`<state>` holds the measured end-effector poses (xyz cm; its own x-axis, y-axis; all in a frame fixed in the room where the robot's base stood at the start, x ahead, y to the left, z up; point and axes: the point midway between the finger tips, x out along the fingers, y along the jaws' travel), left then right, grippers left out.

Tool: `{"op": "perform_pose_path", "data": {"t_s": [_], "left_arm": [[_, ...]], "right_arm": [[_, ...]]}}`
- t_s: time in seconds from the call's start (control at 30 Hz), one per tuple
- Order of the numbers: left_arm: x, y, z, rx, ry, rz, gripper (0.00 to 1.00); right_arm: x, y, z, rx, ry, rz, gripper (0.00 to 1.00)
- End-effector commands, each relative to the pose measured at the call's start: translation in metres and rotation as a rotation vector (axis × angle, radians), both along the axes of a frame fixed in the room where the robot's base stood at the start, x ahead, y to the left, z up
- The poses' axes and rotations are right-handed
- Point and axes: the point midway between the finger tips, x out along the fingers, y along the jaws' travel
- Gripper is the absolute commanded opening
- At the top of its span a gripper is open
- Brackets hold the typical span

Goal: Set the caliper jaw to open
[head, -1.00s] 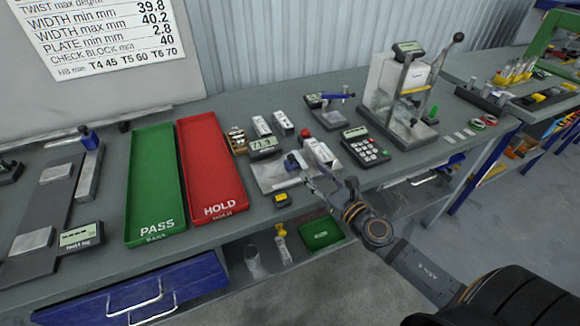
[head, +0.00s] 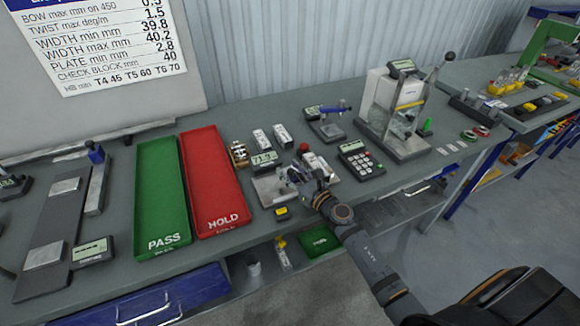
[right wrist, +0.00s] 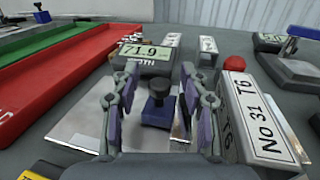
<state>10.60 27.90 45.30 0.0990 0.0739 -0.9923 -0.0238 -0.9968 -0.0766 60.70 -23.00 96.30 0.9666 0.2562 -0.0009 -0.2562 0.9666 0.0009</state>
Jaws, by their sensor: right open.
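The caliper gauge shows a display reading 71.9 (head: 264,158), also in the right wrist view (right wrist: 141,52). In front of it is a bright metal plate (head: 268,192). A dark blue block with a black knob (right wrist: 158,105) stands on this plate in the right wrist view; it looks like the sliding jaw. My right gripper (head: 297,177) is over the plate in the head view and hides most of the block. In the right wrist view my right gripper (right wrist: 160,72) is open, its fingers on either side of the knob, with visible gaps. My left gripper is out of view.
A white block labelled T6 (right wrist: 262,125) and a red ball (right wrist: 235,64) are close right of the fingers. The red HOLD tray (head: 212,180) and green PASS tray (head: 161,195) lie left. A calculator-like keypad (head: 362,160) is to the right. A small yellow item (head: 282,213) sits at the front edge.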

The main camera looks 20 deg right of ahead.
Motion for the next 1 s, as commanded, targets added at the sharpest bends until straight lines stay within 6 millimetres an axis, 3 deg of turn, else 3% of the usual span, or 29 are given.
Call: {"op": "perform_pose_path", "data": {"t_s": [0.3,0.63,1.0], "left_arm": [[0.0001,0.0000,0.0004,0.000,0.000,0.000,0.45],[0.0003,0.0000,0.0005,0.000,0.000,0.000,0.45],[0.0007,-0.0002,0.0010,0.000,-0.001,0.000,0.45]], "right_arm": [[0.0041,0.0012,-0.0005,-0.001,0.000,0.000,0.45],[0.0039,0.0010,-0.0002,-0.001,0.000,-0.001,0.01],[0.0038,0.0016,0.0001,0.000,0.000,0.000,0.00]]}}
